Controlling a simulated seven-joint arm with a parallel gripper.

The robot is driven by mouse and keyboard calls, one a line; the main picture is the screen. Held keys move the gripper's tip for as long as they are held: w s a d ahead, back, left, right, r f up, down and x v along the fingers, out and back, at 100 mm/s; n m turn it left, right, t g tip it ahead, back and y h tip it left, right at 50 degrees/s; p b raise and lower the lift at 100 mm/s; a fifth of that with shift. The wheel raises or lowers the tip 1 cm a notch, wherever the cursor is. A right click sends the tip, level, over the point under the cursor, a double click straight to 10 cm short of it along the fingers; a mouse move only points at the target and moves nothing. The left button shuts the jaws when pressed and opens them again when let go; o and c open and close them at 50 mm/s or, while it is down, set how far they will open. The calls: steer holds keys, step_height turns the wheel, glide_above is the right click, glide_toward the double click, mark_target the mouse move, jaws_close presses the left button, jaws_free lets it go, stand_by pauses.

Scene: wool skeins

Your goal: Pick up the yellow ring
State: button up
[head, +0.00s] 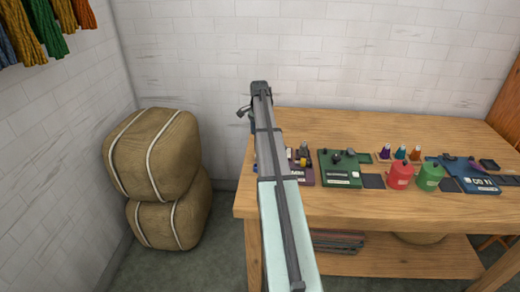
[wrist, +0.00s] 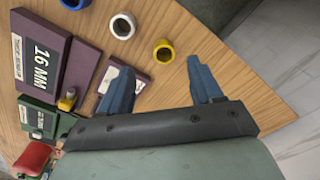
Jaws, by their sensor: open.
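The yellow ring (wrist: 163,51) stands on the wooden table in the wrist view, its dark open top showing. It is beyond my gripper's fingertips, roughly between their lines in the picture. My gripper (wrist: 156,64) has two blue fingers spread apart with nothing between them. The wrist view does not show clearly how high the fingers are above the table. In the head view my own arm covers this part of the table, and I cannot make out the ring there.
A white ring (wrist: 122,26) and a blue ring (wrist: 75,3) stand near the yellow one. A purple board marked 16 MM (wrist: 45,52) lies left, with a small yellow-topped piece (wrist: 68,99) nearby.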

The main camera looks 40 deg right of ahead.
steer(key=shift+w+d+f, duration=0.1)
steer(key=shift+w+f, duration=0.05)
steer(key=shift+f, duration=1.55)
steer(key=shift+w+f, duration=0.1)
steer(key=shift+f, duration=1.55)
steer(key=c, duration=1.1)
step_height(320, 180, up, 9)
steer(key=s+d+r, duration=0.1)
steer(key=s+d, duration=0.3)
steer(key=s, duration=0.1)
steer(key=s+d+r+m, duration=0.1)
steer(key=s+d, duration=0.3)
steer(key=s, duration=0.1)
steer(key=s+d+r+m, duration=0.1)
steer(key=s+d+r, duration=0.1)
steer(key=s+d, duration=0.2)
steer(key=shift+s+d, duration=0.4)
steer(key=shift+s, duration=0.25)
steer(key=shift+s+a+n, duration=0.1)
steer(key=shift+a+n, duration=0.2)
steer(key=shift+n, duration=0.7)
